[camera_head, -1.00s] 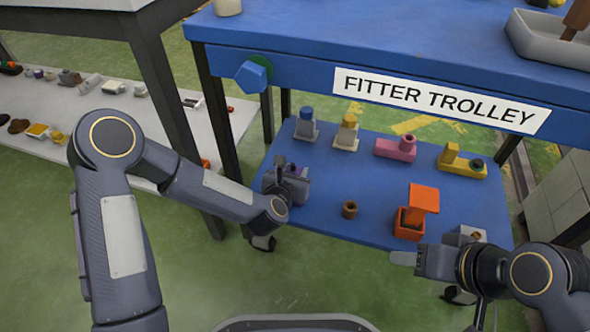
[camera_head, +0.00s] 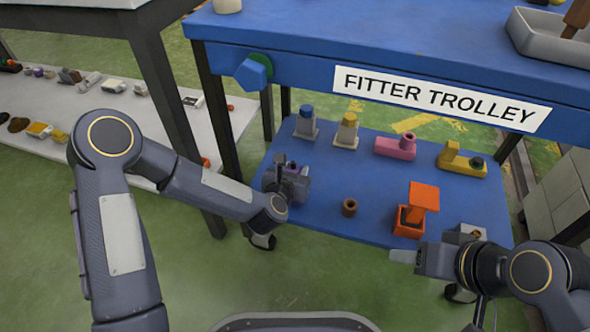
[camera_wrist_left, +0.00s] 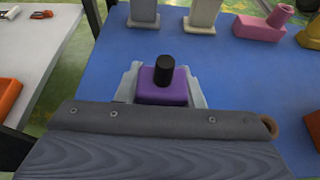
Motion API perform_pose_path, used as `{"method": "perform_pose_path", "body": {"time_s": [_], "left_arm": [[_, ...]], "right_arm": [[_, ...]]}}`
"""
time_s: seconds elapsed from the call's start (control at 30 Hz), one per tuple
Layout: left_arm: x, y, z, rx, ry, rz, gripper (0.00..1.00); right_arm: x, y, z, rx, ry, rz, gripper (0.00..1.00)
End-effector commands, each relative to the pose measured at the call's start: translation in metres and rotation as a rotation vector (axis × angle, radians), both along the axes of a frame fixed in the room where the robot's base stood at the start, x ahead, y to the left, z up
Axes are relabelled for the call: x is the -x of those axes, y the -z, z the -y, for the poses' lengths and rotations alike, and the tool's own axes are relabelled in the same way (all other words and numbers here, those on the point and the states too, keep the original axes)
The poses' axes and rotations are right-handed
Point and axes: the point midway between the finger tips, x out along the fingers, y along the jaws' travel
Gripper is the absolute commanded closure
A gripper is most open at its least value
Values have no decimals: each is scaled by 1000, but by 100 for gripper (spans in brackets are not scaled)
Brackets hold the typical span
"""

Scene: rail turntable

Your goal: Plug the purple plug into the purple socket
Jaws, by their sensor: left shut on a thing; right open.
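A purple block (camera_wrist_left: 163,88) with a black cylinder standing on top shows in the left wrist view, just beyond the gripper body. Pale grey pieces flank it; I cannot tell whether they are a socket housing or fingers. In the head view my left gripper (camera_head: 287,176) is low over the blue lower shelf, shut on the purple block, which is mostly hidden there by the gripper. Whether the block touches anything beneath it is hidden. My right gripper (camera_head: 403,256) is open and empty at the shelf's front right. No separate purple socket is clearly visible.
The blue lower shelf (camera_head: 325,208) carries grey-blue (camera_head: 305,125), beige-yellow (camera_head: 346,131), pink (camera_head: 396,146) and yellow (camera_head: 462,160) pieces at the back. A brown ring (camera_head: 349,207) and an orange piece (camera_head: 410,221) stand nearer.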

Motion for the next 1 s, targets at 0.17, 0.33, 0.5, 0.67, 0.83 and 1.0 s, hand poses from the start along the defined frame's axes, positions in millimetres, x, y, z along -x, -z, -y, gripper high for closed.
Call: {"method": "perform_pose_path", "body": {"time_s": [0.17,0.33,0.5,0.67,0.83,1.0], "left_arm": [[0,0,0,1,0,0,91],[0,0,0,-1,0,1,91],[0,3,0,-1,0,0,91],[0,7,0,-1,0,0,91],[0,11,-1,0,-1,0,91],[0,16,0,0,-1,0,91]], "right_arm": [[0,0,0,0,0,0,51],[0,0,0,0,0,0,51],[0,0,0,0,0,0,51],[0,0,0,0,0,0,51],[0,0,0,0,0,0,51],[0,0,0,0,0,0,51]]}}
